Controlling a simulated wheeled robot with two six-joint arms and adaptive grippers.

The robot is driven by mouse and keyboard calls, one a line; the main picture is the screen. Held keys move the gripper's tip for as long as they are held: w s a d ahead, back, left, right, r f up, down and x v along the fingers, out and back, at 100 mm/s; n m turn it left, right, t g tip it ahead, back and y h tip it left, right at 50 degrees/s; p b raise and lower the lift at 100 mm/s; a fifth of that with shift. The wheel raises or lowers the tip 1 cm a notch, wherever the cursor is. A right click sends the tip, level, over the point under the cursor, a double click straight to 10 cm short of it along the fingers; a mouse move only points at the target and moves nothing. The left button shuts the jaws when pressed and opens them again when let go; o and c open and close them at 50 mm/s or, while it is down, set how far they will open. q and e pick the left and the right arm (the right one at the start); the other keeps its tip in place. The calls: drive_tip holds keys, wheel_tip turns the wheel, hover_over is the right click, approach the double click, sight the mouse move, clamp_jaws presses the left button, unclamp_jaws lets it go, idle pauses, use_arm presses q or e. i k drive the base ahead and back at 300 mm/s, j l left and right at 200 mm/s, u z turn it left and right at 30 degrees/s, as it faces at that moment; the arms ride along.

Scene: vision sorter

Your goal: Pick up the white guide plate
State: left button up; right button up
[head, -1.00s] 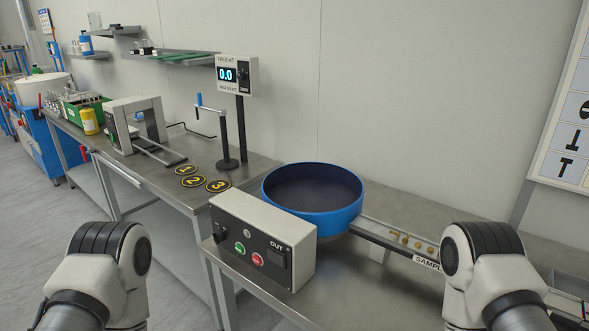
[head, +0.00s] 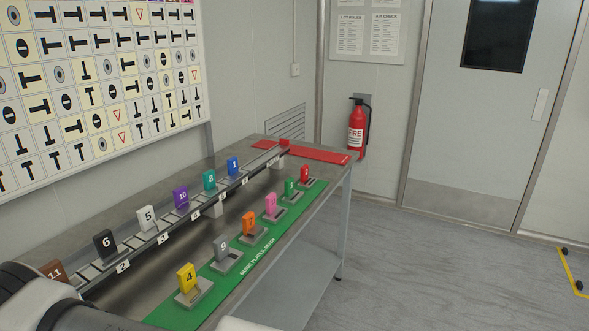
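The white guide plate (head: 147,218), marked 5, stands upright in the rail (head: 188,222) along the back of the bench. It is between the black plate (head: 105,244), marked 6, and the purple plate (head: 181,198), marked 10. Part of one of my arms fills the lower left corner. Neither of my grippers shows, so I cannot see whether they are open or shut.
A brown plate (head: 54,272), a teal plate (head: 210,180) and a blue plate (head: 233,166) also stand in the rail. A green mat (head: 222,284) along the front edge holds several coloured plates in stands. A red mat (head: 318,153) lies at the far end.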

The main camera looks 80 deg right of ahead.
sight(150, 229)
drive_tip(key=z, duration=2.3)
drive_tip(key=i+l, duration=0.15)
